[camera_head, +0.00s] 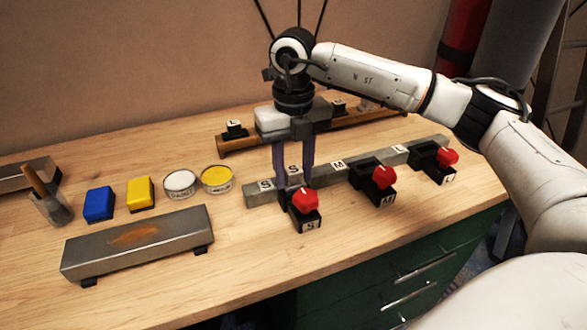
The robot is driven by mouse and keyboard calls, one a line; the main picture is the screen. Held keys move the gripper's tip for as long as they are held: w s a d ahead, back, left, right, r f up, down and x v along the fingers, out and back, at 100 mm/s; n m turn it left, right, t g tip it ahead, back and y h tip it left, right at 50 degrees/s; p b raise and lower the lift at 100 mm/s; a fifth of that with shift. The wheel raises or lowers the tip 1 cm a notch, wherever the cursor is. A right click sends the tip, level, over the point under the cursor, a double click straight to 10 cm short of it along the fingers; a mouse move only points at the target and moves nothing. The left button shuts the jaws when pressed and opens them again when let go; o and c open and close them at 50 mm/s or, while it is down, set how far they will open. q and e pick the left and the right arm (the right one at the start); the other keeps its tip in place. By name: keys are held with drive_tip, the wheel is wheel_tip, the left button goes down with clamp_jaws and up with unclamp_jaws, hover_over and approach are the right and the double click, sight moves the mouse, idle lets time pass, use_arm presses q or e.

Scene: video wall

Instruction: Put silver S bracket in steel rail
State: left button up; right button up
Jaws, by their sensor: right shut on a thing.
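The steel rail (320,181) is a long grey bar on the table, with S, M and L labels along its top. My right gripper (294,183) points straight down over the left part of this rail, its two fingers apart around a small S-marked piece (293,171). It is shut on this piece, which appears to be the silver S bracket. The fingers and the red knob hide most of it, so I cannot tell whether it touches the rail. My left gripper is not in view.
Black clamps with red knobs (305,200), (377,177), (447,157) stand along the rail's front. A wooden rail (238,144) with black brackets lies behind. At left are a grey metal block (140,243), blue (99,204) and yellow (141,194) blocks, and two round tins (181,184).

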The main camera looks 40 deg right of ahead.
drive_tip(key=o, duration=1.8)
drive_tip(key=shift+c, duration=0.2)
drive_tip(key=shift+r+p, duration=2.75)
drive_tip(key=shift+r, duration=0.85)
drive_tip(key=shift+s+f, duration=0.1)
